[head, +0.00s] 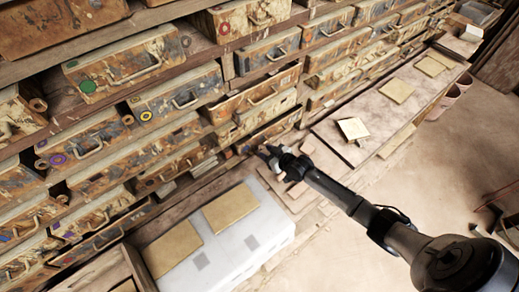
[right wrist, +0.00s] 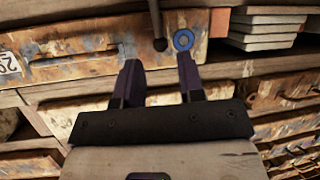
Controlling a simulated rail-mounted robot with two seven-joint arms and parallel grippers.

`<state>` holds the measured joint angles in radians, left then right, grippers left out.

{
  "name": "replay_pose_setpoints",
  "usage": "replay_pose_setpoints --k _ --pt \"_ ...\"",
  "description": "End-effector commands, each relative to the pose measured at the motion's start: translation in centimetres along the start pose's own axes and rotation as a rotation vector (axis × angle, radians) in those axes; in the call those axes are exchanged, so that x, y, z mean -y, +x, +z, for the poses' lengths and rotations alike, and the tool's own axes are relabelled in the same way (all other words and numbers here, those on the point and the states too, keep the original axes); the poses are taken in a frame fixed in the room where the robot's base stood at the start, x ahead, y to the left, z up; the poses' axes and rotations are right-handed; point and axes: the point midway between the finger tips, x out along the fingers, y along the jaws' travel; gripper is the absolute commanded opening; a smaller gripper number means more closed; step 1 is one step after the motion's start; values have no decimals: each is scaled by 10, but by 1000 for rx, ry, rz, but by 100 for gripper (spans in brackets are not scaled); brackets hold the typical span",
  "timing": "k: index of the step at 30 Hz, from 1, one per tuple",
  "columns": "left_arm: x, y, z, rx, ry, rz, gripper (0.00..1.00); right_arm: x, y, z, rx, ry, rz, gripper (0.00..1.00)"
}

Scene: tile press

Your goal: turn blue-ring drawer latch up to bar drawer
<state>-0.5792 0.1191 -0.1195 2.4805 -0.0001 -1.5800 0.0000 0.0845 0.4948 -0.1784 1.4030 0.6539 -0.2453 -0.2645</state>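The blue ring (right wrist: 183,40) is on a rusty, paint-worn drawer front (right wrist: 90,52) in the right wrist view. Just left of it, a thin dark bar with a round knob end (right wrist: 160,44) comes down from the top edge; it looks like the latch. My right gripper (right wrist: 159,60) is open, its two dark fingers pointing at the drawer front. The knob shows between and just beyond the fingertips, and the right finger's tip is just below the ring. I cannot tell whether anything touches. In the head view my right gripper (head: 272,153) is at the lower drawers, hiding the ring. My left gripper is not in view.
Other drawers carry a green mark (head: 88,86), a yellow ring (head: 146,115), a purple ring (head: 57,159) and a red ring (head: 224,28). A white block with tan tiles (head: 230,208) stands below the drawers. A bench (head: 365,115) with tiles runs to the right. Open floor lies lower right.

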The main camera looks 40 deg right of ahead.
Motion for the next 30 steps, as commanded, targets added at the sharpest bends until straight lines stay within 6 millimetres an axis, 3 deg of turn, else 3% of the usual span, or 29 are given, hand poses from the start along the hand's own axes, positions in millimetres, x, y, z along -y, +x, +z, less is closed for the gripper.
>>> replay_pose_setpoints --k 3,9,24,30 --pt "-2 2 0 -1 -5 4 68 0 18 0 0 0 0 36" --pt "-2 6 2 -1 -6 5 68 0 37 0 -1 1 0 36" --pt "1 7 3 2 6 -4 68 0 44 0 0 -1 0 36" --pt "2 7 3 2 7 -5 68 0 44 0 0 -1 0 17"
